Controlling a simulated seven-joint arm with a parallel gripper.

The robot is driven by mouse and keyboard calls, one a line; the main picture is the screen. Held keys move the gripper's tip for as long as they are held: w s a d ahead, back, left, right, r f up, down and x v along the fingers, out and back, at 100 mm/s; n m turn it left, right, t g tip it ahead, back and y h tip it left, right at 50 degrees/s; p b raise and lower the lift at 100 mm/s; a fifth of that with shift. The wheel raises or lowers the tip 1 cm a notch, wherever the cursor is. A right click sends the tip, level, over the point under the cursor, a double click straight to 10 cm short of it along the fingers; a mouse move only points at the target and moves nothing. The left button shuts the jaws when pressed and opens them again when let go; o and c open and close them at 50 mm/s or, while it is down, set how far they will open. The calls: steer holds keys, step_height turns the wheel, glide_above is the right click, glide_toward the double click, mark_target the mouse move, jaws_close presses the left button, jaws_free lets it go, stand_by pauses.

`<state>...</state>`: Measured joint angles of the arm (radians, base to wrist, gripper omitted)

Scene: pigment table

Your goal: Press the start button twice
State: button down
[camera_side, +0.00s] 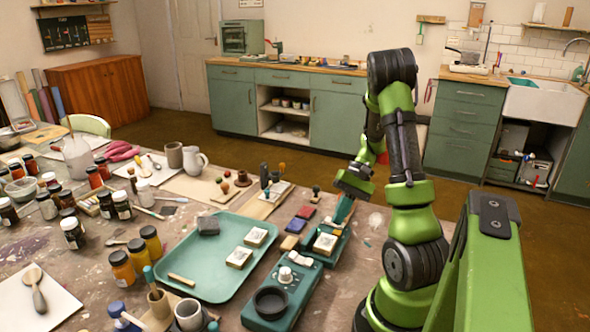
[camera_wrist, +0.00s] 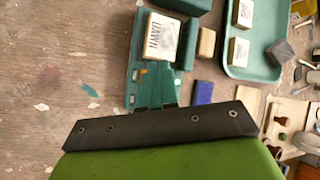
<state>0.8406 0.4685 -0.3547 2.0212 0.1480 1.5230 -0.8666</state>
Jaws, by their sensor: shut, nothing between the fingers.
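A teal device (camera_side: 303,246) stands on the table with a pale block on its top. In the wrist view the same device (camera_wrist: 135,52) carries the block (camera_wrist: 163,37), whose face reads "DAWN". In the wrist view the teal fingertips (camera_wrist: 155,68) are close to the block's near side, by a small orange spot. I cannot tell whether they touch the device. No part is clearly marked as the start button; it may be hidden by the fingers.
A second teal device (camera_side: 268,312) with a white knob (camera_side: 285,274) and black bowl (camera_side: 271,302) stands nearer the camera. A teal tray (camera_side: 205,255) holds two pale blocks and a grey one. Coloured blocks (camera_side: 305,212) lie close by. Jars crowd the left.

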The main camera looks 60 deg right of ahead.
mark_target(340, 231)
steer(key=shift+r, duration=1.9)
steer(key=shift+s+d+f, duration=0.1)
steer(key=shift+d+f, duration=0.05)
steer(key=shift+s+f+m+g+h, duration=0.3)
steer(key=shift+f+m+h, duration=0.1)
steer(key=shift+m, duration=0.1)
steer(key=w+a+r+n+t+h, duration=0.2)
steer(key=a+r+n, duration=0.3)
steer(key=a, duration=0.8)
steer(key=w+a+r+n+t+h, duration=0.2)
steer(key=a+r+n, duration=0.3)
steer(key=a+r, duration=0.4)
steer(key=a+t, duration=0.1)
steer(key=a, duration=0.3)
steer(key=shift+w+r, duration=0.35)
steer(key=shift+r, duration=0.05)
